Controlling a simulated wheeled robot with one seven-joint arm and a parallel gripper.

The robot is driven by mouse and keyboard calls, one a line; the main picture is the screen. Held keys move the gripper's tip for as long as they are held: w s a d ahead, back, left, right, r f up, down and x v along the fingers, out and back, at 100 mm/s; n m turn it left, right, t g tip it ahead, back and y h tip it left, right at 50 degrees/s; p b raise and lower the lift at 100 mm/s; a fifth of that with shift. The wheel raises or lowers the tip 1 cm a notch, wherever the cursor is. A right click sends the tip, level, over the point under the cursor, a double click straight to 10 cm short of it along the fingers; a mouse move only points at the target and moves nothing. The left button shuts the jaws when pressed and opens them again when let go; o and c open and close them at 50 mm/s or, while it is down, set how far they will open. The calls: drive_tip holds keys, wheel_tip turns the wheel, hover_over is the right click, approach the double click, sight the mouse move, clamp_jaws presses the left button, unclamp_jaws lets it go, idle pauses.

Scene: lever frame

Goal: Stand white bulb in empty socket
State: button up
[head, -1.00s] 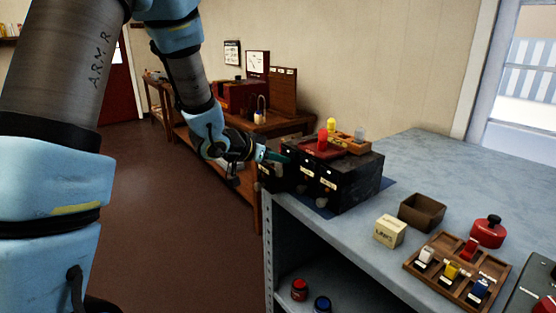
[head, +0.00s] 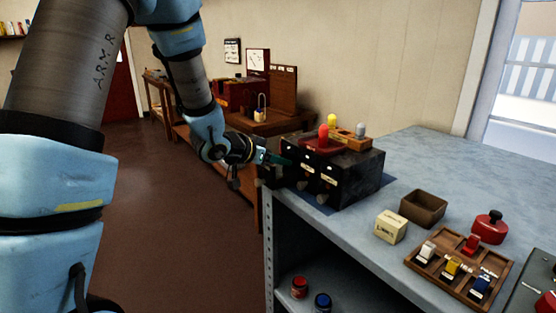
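A pale, whitish bulb (head: 361,130) stands upright at the right end of a wooden block (head: 345,138) on top of the black cabinet (head: 345,180). A yellow bulb (head: 332,120) stands further left. A red bulb (head: 323,134) stands in front, on a dark red holder (head: 318,146). I cannot make out an empty socket at this size. My gripper (head: 279,159) is at the left end of the black cabinet, near its front, apart from the bulbs. Its teal fingers are small and partly lost against the dark cabinet, so their opening is unclear.
The cabinet stands on a grey-blue bench (head: 415,160). To its right are an open brown box (head: 423,207), a cream block (head: 390,227), a red round container (head: 489,226) and a wooden tray (head: 435,268) with coloured pieces. The bench's back right is clear.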

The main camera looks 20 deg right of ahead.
drive_tip(key=shift+o, duration=0.9)
drive_tip(key=shift+r, duration=0.15)
drive_tip(key=r+v, duration=0.1)
drive_tip(key=v, duration=1.1)
drive_tip(key=w+a+f+n+t+y, duration=0.2)
drive_tip(key=w+a+n+y, duration=0.15)
drive_tip(key=a, duration=0.45)
drive_tip(key=w+a+f+n+t+y, duration=0.1)
drive_tip(key=w+a+f+n+y, duration=0.2)
drive_tip(key=a, duration=0.4)
drive_tip(key=s+a+f+n+g+y, duration=0.2)
drive_tip(key=s+a+n+g, duration=0.1)
drive_tip(key=s+a, duration=0.3)
drive_tip(key=s+a+f+n+g+y, duration=0.2)
drive_tip(key=s+a+n+y, duration=0.1)
drive_tip(key=s+a, duration=0.2)
drive_tip(key=s, duration=0.2)
drive_tip(key=shift+s+a+f+g, duration=0.3)
drive_tip(key=shift+s+a+g, duration=0.05)
drive_tip(key=shift+a+g, duration=0.05)
